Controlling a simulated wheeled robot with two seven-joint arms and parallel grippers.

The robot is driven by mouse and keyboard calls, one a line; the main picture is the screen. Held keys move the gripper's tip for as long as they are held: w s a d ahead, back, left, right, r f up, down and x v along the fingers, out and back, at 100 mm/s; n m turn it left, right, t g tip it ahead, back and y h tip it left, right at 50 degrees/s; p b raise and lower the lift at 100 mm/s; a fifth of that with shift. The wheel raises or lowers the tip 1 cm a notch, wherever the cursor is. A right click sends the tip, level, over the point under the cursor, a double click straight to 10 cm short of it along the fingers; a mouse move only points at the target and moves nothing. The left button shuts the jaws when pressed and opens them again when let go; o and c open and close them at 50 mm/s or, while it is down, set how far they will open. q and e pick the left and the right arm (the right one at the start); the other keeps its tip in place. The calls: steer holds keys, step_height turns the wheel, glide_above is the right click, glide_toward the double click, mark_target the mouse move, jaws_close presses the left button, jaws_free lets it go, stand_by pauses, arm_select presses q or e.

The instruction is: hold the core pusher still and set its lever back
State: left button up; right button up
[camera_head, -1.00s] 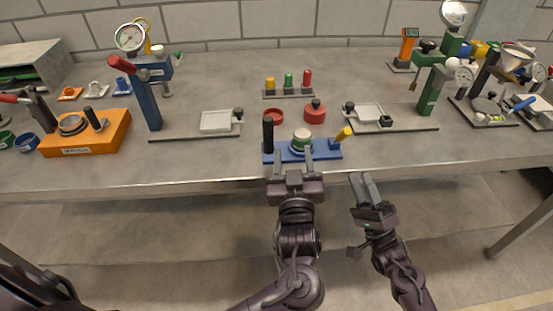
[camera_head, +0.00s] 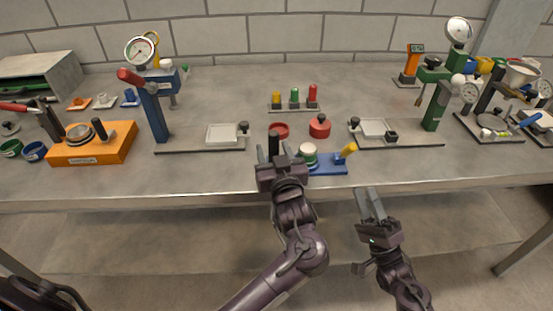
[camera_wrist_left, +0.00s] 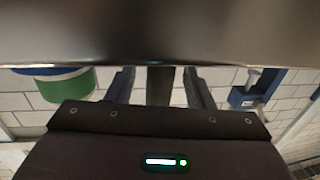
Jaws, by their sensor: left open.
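The core pusher has a blue base (camera_head: 328,169) at the table's front edge, with a black upright handle (camera_head: 273,141) at its left end. A green and white round part (camera_head: 309,152) stands at its middle and a yellow-tipped lever (camera_head: 347,150) slants up at its right. My left gripper (camera_head: 273,152) is open, its fingers on either side of the black handle; contact cannot be told. In the left wrist view the dark handle (camera_wrist_left: 160,86) shows between the fingers, and the green part (camera_wrist_left: 66,88) is at left. My right gripper (camera_head: 367,191) is empty below the table edge.
Behind the pusher are a red ring (camera_head: 279,131), a red knobbed piece (camera_head: 320,128) and a rack of coloured pegs (camera_head: 295,101). A blue press (camera_head: 152,110) stands left and a green press (camera_head: 436,105) right.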

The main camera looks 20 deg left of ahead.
mark_target(346, 151)
arm_select(q)
jaws_close()
arm_select(e)
steer(key=shift+o, duration=0.5)
step_height(346, 151, up, 8)
steer(key=s+a+n+g+h, duration=0.1)
steer(key=s+n+g+h, duration=0.1)
steer(key=n+h, duration=1.1)
steer(key=w+a+n+y, duration=0.1)
steer(key=w+a, duration=0.1)
steer(key=w, duration=0.1)
steer(key=w+a+n+y, duration=0.1)
steer(key=w+a, duration=0.1)
steer(key=w, duration=0.1)
steer(key=w+a+n+y, duration=0.1)
steer(key=w+a, duration=0.1)
steer(key=w, duration=0.1)
steer(key=shift+w+a+f, duration=0.1)
steer(key=shift+w+a, duration=0.1)
steer(key=shift+a, duration=0.2)
